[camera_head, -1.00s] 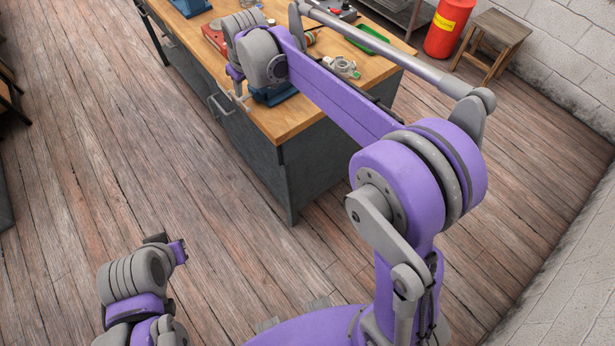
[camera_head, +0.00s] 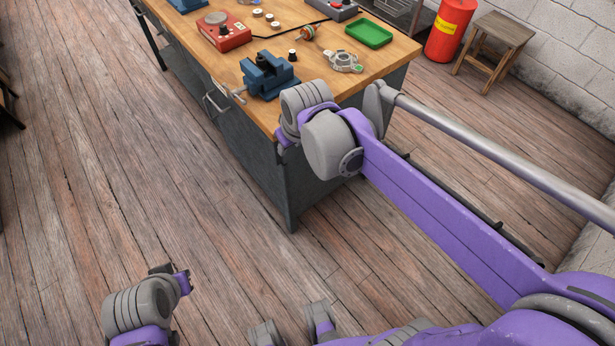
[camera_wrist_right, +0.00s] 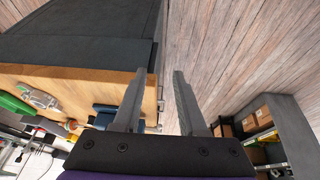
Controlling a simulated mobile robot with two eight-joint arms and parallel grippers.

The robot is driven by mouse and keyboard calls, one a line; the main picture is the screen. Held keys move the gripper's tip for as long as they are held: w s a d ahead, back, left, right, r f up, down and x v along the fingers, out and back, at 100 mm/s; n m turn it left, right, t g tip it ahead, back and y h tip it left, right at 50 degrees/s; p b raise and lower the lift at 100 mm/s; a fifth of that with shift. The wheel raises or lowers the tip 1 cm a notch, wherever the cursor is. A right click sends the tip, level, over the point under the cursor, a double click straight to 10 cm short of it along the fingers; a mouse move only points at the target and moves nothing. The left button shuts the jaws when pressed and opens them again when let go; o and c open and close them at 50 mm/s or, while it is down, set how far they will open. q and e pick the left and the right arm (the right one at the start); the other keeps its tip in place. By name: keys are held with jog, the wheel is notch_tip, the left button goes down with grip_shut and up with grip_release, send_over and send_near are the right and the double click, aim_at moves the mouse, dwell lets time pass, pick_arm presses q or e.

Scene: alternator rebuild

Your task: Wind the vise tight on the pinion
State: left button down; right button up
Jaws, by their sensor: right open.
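The blue vise (camera_head: 268,78) stands at the near edge of the wooden bench, with its bar handle (camera_head: 238,93) over the edge. A small dark piece sits at the top of its jaws, possibly the pinion; it is too small to be sure. In the right wrist view part of the blue vise (camera_wrist_right: 104,115) shows behind the left finger. My right gripper (camera_wrist_right: 159,72) is open and empty, beside the bench edge and apart from the vise. In the head view its fingers are mostly hidden by my wrist. My left gripper (camera_head: 181,278) is low over the floor, far from the bench; its fingers are unclear.
On the bench (camera_head: 390,48) are a red box (camera_head: 224,36), a green tray (camera_head: 369,34), a metal housing (camera_head: 343,62), a rotor (camera_head: 306,34) and several small parts. A red drum (camera_head: 450,30) and a stool (camera_head: 494,42) stand beyond. Floor before the bench is clear.

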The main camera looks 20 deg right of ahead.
jog(key=s+d+f+m+b, duration=0.1)
jog(key=s+f+b, duration=0.1)
jog(key=s+f, duration=0.2)
jog(key=shift+s+d+f, duration=0.15)
jog(key=shift+s+d, duration=0.25)
jog(key=shift+s, duration=0.85)
